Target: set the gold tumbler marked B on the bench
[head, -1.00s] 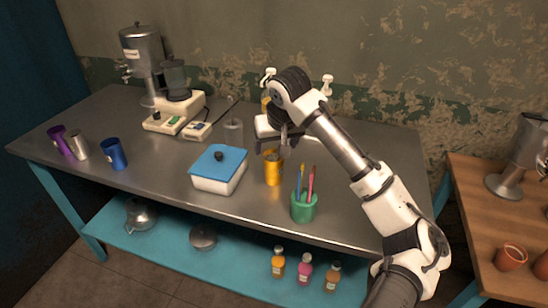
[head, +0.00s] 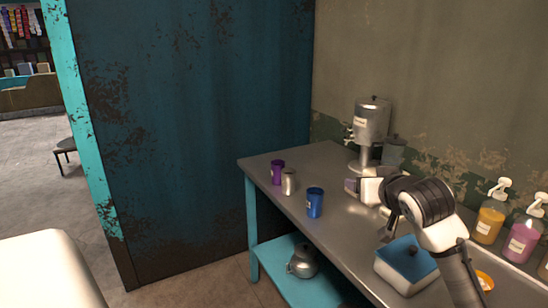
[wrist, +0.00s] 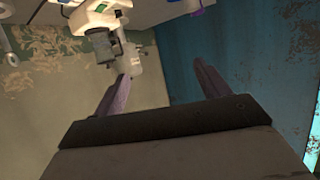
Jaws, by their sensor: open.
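The gold tumbler (head: 485,281) shows only in part in the head view, as a gold rim low at the right, beside the blue-lidded box and partly behind my arm. No letter can be read on it. The bench (head: 338,225) is a grey metal top on a turquoise frame. My gripper (wrist: 161,69) is open in the wrist view, its two fingers apart with nothing between them. In the head view it is over the bench behind the box, left of the tumbler, and its fingertips are hard to make out.
A purple tumbler (head: 277,173), a silver tumbler (head: 288,181) and a blue tumbler (head: 314,203) stand at the bench's left end. A metal dispenser (head: 371,125) stands behind. The blue-lidded box (head: 407,265) is near the front; pump bottles (head: 489,212) line the wall side.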

